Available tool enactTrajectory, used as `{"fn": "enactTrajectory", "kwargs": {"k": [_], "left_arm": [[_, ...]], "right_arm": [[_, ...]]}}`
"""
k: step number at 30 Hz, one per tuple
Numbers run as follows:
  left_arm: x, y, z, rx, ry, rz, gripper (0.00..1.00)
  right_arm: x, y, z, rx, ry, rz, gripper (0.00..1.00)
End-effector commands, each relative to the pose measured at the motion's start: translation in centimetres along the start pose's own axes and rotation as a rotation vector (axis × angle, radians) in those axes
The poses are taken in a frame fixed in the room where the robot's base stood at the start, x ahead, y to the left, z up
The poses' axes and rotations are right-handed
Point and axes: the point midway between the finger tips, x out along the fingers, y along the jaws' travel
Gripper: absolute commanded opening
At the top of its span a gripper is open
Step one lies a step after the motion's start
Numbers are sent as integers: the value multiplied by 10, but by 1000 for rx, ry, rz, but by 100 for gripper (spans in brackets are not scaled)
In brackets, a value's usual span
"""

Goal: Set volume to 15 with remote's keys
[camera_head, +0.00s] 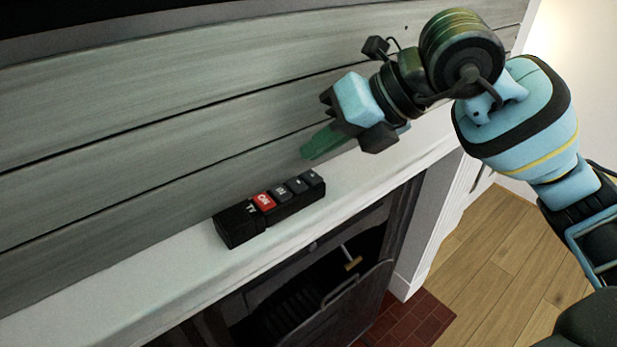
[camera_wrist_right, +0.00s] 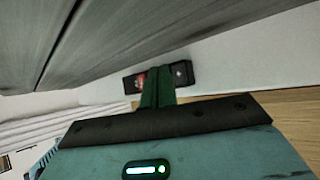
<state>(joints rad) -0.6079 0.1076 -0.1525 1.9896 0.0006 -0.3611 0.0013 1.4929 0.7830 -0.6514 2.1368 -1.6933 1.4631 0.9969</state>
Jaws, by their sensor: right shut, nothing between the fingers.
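The black remote (camera_head: 285,215) lies on the white mantel shelf (camera_head: 190,275). It has a red key (camera_head: 263,201) marked ON near its left end and several dark keys along its top towards the right. My right gripper (camera_head: 308,153) is shut and empty, its green fingertips above and behind the remote's right end, apart from it. In the right wrist view the shut fingers (camera_wrist_right: 158,75) overlap the middle of the remote (camera_wrist_right: 181,74), hiding some keys. The red key (camera_wrist_right: 141,80) shows left of them. My left gripper is out of view. No volume number shows.
Grey plank wall (camera_head: 150,150) rises directly behind the shelf. A dark screen edge (camera_head: 150,12) runs along the top left. Below the shelf is a fireplace with an open dark door (camera_head: 345,310). Bare shelf lies on both sides of the remote.

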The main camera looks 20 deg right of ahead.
Motion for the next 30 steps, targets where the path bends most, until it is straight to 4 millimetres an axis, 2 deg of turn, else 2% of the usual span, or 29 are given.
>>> {"fn": "enactTrajectory", "kwargs": {"k": [6, 30], "left_arm": [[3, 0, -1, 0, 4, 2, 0], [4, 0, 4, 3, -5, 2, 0]], "right_arm": [[8, -6, -6, -1, -1, 0, 0], [8, -6, -6, -1, -2, 1, 0]]}}
